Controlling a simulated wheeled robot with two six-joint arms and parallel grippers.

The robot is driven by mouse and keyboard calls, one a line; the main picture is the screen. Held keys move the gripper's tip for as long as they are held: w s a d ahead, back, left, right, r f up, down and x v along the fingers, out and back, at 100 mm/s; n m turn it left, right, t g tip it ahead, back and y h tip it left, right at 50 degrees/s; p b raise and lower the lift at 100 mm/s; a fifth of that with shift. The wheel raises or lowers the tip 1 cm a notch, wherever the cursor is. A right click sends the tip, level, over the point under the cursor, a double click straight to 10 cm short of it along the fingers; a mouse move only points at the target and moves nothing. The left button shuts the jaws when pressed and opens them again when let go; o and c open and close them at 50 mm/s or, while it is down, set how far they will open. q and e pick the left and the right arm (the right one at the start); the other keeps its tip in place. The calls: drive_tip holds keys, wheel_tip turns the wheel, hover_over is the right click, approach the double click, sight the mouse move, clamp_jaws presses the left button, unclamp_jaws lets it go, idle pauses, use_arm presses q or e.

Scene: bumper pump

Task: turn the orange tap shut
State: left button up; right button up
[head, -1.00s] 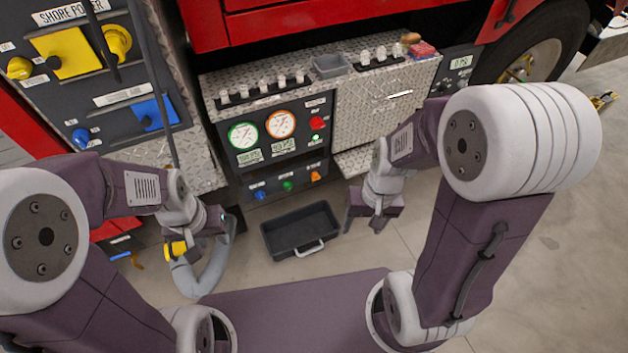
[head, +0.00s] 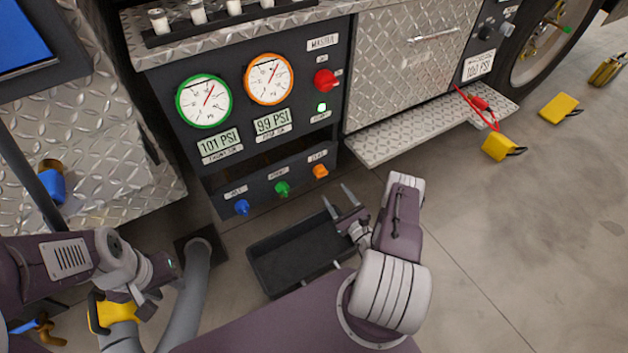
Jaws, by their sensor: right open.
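The orange tap (head: 320,171) is the rightmost of three small taps on the low dark panel, right of the green tap (head: 282,188) and the blue tap (head: 242,207). My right gripper (head: 340,199) is open and empty, its two fingers pointing up toward the panel. It is just below and right of the orange tap, apart from it in the picture. My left gripper (head: 136,300), at lower left, appears shut on the yellow coupling (head: 112,312) of a grey hose; its fingertips are partly hidden.
A black tray (head: 272,262) lies on the floor below the taps, partly under my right gripper. Above are the green-ringed gauge (head: 204,101), the orange-ringed gauge (head: 268,79) and a red knob (head: 325,80). A metal step (head: 420,130) juts out right. Yellow blocks (head: 500,147) lie on open floor.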

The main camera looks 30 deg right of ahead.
sight(323, 176)
drive_tip(key=w+b, duration=0.4)
drive_tip(key=w, duration=0.4)
drive_tip(key=shift+a, duration=0.15)
drive_tip(key=shift+w+r+b, duration=0.15)
drive_tip(key=shift+w+b, duration=0.15)
drive_tip(key=shift+w, duration=0.2)
drive_tip(key=c, duration=1.3)
